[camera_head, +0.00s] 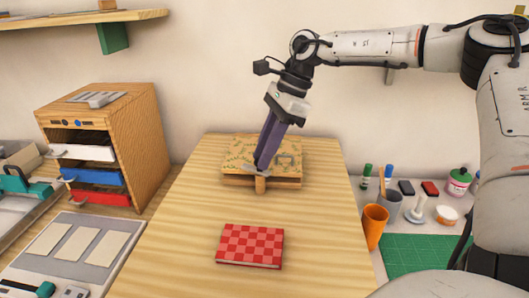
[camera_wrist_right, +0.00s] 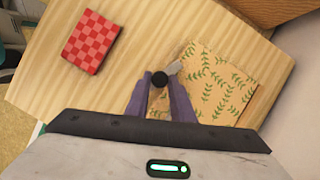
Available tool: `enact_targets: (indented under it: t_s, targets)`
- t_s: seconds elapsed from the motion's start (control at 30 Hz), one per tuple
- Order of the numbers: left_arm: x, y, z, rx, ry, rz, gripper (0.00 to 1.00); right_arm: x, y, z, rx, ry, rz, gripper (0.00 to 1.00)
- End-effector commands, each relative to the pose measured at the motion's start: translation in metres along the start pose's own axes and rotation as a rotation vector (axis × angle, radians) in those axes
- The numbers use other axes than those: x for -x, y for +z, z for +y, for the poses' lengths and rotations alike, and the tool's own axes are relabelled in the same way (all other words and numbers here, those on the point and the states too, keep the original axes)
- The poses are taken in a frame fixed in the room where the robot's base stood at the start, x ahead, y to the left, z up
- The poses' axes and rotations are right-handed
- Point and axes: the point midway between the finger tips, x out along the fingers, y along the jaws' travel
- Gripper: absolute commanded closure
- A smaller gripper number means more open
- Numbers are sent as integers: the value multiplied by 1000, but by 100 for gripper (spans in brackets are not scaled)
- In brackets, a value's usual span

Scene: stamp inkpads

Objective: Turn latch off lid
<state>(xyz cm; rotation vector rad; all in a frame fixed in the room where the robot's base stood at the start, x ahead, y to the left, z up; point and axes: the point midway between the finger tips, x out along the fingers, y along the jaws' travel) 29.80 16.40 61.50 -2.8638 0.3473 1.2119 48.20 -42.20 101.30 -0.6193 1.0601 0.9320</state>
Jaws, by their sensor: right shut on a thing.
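A flat wooden box with a leaf-patterned lid (camera_head: 236,152) sits toward the back of the wooden table. The patterned lid also shows in the right wrist view (camera_wrist_right: 220,85), lower right. A metal latch (camera_head: 251,169) lies at the lid's front edge, above a short wooden post (camera_head: 260,186); in the wrist view the latch (camera_wrist_right: 175,68) points up and right from a dark round knob (camera_wrist_right: 159,79). My right gripper (camera_head: 259,166) reaches down to the latch. Its purple fingers (camera_wrist_right: 159,92) are shut on the latch's knob. My left gripper is not in view.
A red checkered pad (camera_head: 250,245) lies on the table in front of the box. A drawer cabinet (camera_head: 150,140) stands to the left. An orange cup (camera_head: 374,225), bottles and a green mat (camera_head: 420,255) are at the right. The table is bare around the box's left side.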

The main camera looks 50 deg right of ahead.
Motion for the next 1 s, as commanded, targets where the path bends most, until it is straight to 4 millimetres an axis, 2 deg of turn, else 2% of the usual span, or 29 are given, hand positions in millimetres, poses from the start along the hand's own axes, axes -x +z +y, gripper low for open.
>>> enact_targets:
  t_s: [0.2, 0.5, 1.0]
  targets:
    - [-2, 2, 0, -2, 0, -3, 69, -1, -1, -3, 164, 69, 4, 100]
    - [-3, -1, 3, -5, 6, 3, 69, -1, 0, -4, 321, 132, 4, 100]
    - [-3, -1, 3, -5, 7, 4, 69, 0, 0, -4, 386, 158, 4, 100]
